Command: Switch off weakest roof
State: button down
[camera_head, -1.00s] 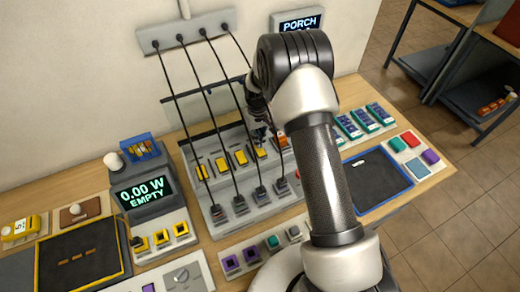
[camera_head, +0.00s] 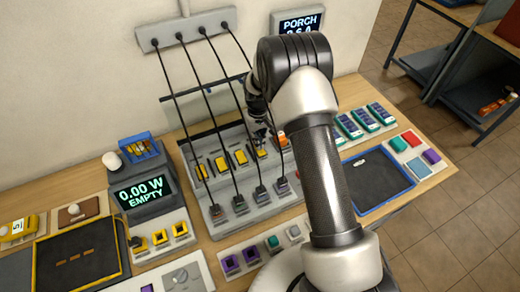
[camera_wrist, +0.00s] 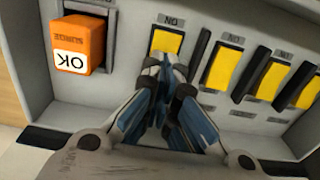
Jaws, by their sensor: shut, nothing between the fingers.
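A grey panel (camera_head: 267,208) on the bench carries a row of yellow rocker switches. In the wrist view I see the first (camera_wrist: 166,42), second (camera_wrist: 223,68) and third (camera_wrist: 268,82) from the left, with upside-down ON labels above; a further one is cut off at the right. An orange block (camera_wrist: 80,45) marked OK and SURGE sits left of them. My gripper (camera_wrist: 172,72) is shut and empty, its tips just over the lower edge of the switch nearest the orange block; contact cannot be told. In the head view my gripper (camera_head: 262,132) is partly hidden behind my arm.
Several black cables hang from a wall bar (camera_head: 186,30) down to plugs on the panel, close to my gripper. A PORCH sign (camera_head: 298,22) is partly covered by my arm. A display (camera_head: 141,190) reads 0.00 W EMPTY. A blue-edged tray (camera_head: 372,205) lies right.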

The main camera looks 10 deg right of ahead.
jog(key=shift+f+b, duration=0.45)
jog(key=shift+f, duration=0.2)
jog(key=shift+r, duration=0.1)
jog(key=shift+r+p, duration=1.9)
jog(key=shift+r, duration=1.6)
jog(key=shift+f, duration=0.1)
